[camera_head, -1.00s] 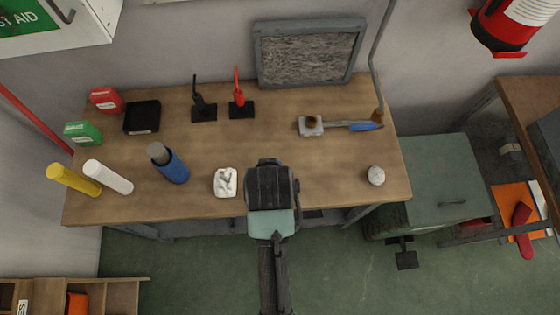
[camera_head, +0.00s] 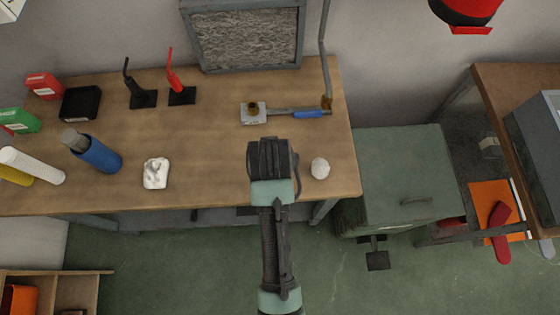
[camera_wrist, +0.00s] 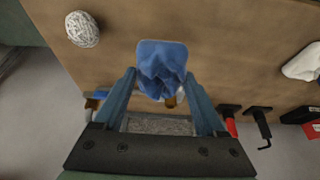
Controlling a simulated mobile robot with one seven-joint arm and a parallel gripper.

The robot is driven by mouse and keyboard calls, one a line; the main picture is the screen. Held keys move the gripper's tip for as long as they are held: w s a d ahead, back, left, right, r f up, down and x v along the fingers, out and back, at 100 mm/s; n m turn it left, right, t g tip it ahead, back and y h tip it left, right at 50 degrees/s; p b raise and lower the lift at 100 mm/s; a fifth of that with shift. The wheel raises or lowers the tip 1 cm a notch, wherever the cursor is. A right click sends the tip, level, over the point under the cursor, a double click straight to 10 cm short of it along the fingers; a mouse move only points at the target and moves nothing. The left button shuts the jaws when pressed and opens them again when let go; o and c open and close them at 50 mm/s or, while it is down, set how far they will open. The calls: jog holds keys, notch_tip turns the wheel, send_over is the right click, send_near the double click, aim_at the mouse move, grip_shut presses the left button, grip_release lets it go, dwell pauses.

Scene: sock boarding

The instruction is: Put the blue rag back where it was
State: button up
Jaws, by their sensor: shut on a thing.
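The blue rag (camera_wrist: 162,60) is a bunched cloth between the fingers of my gripper (camera_wrist: 162,78) in the wrist view. My gripper is shut on it and holds it over the wooden workbench (camera_head: 215,150). In the head view my gripper (camera_head: 268,150) is over the right part of the bench, left of a whitish ball (camera_head: 320,168). The rag is hidden under my gripper there. The ball also shows at the upper left of the wrist view (camera_wrist: 82,29).
A crumpled white cloth (camera_head: 156,173) and a blue bottle (camera_head: 95,153) are on the left. A metal tool with a blue grip (camera_head: 307,114) lies behind my gripper. Black (camera_head: 140,97) and red (camera_head: 181,95) tools stand at the back. Bare wood lies between the white cloth and my gripper.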

jog(key=f, duration=0.3)
jog(key=shift+a+f, duration=0.2)
jog(key=shift+f, duration=2.05)
jog(key=shift+f, duration=0.15)
jog(key=o, duration=1.3)
jog(key=shift+c, duration=0.2)
